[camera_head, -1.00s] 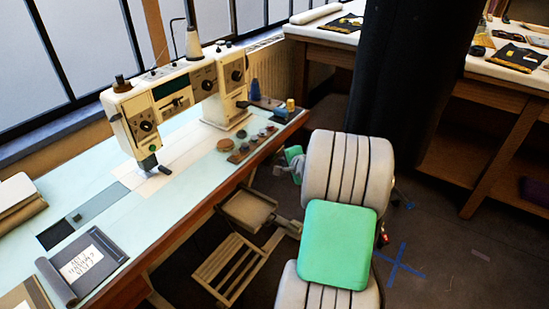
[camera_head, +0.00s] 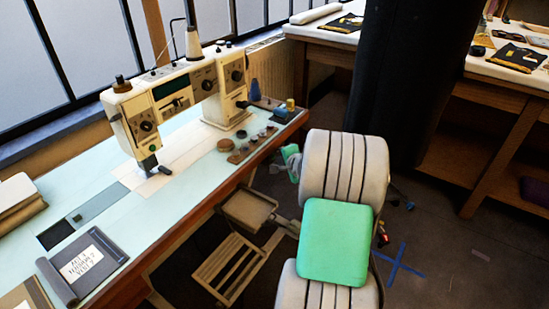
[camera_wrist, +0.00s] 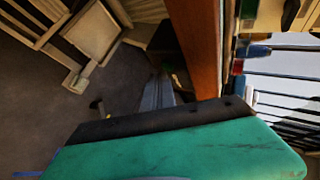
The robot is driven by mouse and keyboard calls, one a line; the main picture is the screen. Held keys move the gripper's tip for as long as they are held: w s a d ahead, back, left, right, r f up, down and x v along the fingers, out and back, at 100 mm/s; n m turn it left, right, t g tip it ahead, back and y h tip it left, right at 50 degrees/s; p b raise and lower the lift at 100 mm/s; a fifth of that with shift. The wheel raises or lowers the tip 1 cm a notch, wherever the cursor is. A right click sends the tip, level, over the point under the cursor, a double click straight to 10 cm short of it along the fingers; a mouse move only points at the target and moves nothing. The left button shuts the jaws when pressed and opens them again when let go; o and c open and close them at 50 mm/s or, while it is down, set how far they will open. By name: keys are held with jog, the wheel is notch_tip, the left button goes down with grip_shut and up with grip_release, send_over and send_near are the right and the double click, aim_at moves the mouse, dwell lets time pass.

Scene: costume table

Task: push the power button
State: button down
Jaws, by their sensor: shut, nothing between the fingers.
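The cream sewing machine (camera_head: 172,98) stands on the pale blue table (camera_head: 105,200) at the left. It has several dark knobs and a dark display on its front. I cannot tell which part is the power button. Part of what looks like the machine shows at the upper right of the wrist view (camera_wrist: 275,18). My gripper (camera_head: 291,160) is beyond my forearm, in front of the table's right part and apart from the machine. In the wrist view its grey fingers (camera_wrist: 158,93) are together and empty, pointing past the table's brown edge (camera_wrist: 204,60).
A wooden chair (camera_head: 240,230) stands under the table's front edge. Small round items (camera_head: 240,143), a blue bottle (camera_head: 255,90) and a yellow item (camera_head: 290,104) lie at the table's right end. A dark column (camera_head: 405,80) stands behind my arm. Open floor lies at the right.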

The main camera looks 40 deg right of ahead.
jog(key=shift+w+a, duration=0.1)
jog(key=shift+w, duration=0.2)
dwell(0.4)
jog(key=shift+s+d, duration=0.3)
jog(key=shift+s, duration=0.55)
jog(key=s+d, duration=0.2)
jog(key=s, duration=0.3)
jog(key=shift+s+p, duration=0.3)
jog(key=shift+s, duration=0.05)
